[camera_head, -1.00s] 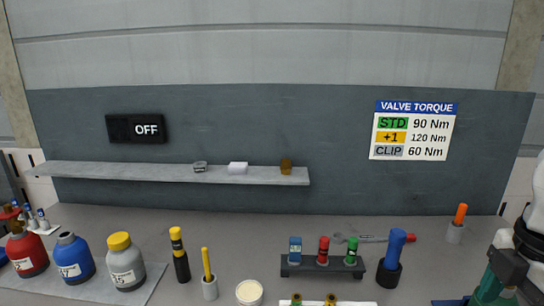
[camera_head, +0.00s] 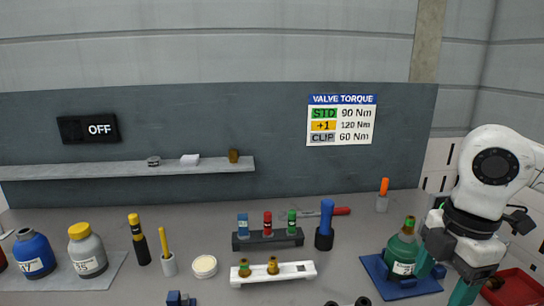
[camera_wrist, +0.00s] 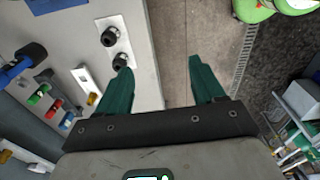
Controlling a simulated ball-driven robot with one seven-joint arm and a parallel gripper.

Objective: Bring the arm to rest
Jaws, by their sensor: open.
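My gripper (camera_head: 445,285) is at the right of the head view, pointing down with its two green fingers apart. In the wrist view my gripper (camera_wrist: 162,72) is open, with nothing between the fingers; bench edge and floor show beyond. A green cylinder (camera_head: 402,252) with a brass valve stands upright on a blue tray (camera_head: 428,288), just left of my gripper. In the head view one finger overlaps the cylinder's right side, and I cannot tell whether they touch.
A white block (camera_head: 300,271) holds brass valves, with a dark rack (camera_head: 268,240) of coloured cylinders behind it. A blue-handled tool (camera_head: 326,222) stands nearby. A red tray (camera_head: 515,288) is at the far right. Blue (camera_head: 34,252) and grey (camera_head: 87,250) bottles stand left. A shelf (camera_head: 120,170) runs along the wall panel.

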